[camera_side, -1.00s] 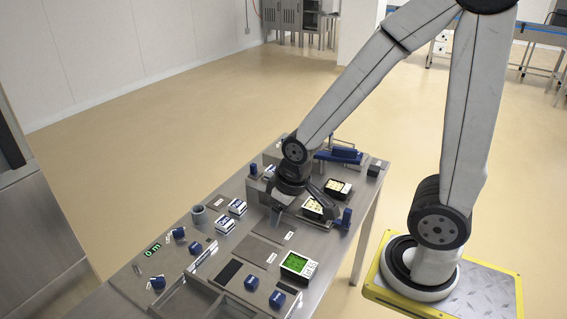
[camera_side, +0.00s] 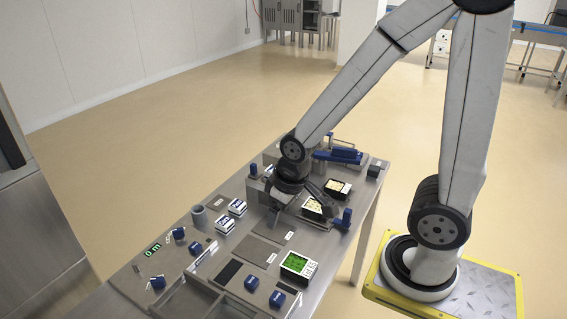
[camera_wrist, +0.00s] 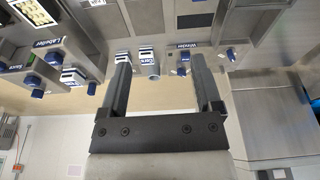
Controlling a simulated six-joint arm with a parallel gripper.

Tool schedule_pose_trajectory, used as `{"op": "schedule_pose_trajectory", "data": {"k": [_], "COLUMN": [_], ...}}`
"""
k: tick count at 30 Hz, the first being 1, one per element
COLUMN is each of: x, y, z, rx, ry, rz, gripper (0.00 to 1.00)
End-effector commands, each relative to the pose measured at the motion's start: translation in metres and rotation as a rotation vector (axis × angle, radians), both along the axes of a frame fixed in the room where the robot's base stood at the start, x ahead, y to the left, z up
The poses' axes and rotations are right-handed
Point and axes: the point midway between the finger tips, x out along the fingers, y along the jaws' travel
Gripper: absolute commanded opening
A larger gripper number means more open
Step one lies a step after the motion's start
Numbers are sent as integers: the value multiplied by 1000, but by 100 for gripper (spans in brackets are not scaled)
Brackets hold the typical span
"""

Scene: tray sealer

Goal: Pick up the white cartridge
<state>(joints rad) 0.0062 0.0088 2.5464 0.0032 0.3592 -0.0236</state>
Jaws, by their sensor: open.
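Two small white blocks with dark blue bands, which look like cartridges, stand on the steel bench left of my gripper in the side view: one farther back (camera_side: 237,207) and one nearer (camera_side: 225,224). I cannot tell which one is the white cartridge. In the side view my gripper (camera_side: 271,214) hangs over the back part of the bench, apart from both blocks.
A grey cup (camera_side: 199,215) stands just left of the blocks. Blue knobs (camera_side: 179,233) are near the bench's left edge. A food tray (camera_side: 313,208) and blue-handled machine parts (camera_side: 338,156) are close around my gripper.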

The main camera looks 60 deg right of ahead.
Motion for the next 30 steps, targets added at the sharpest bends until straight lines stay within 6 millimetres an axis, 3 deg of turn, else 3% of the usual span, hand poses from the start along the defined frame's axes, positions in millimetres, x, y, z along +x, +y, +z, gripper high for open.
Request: {"op": "schedule_pose_trajectory", "data": {"k": [11,30], "x": [46,136], "y": [-29,-129], "z": [3,-6], "rx": [-30,27], "ry": [69,146], "rz": [196,777], "gripper": [82,82]}}
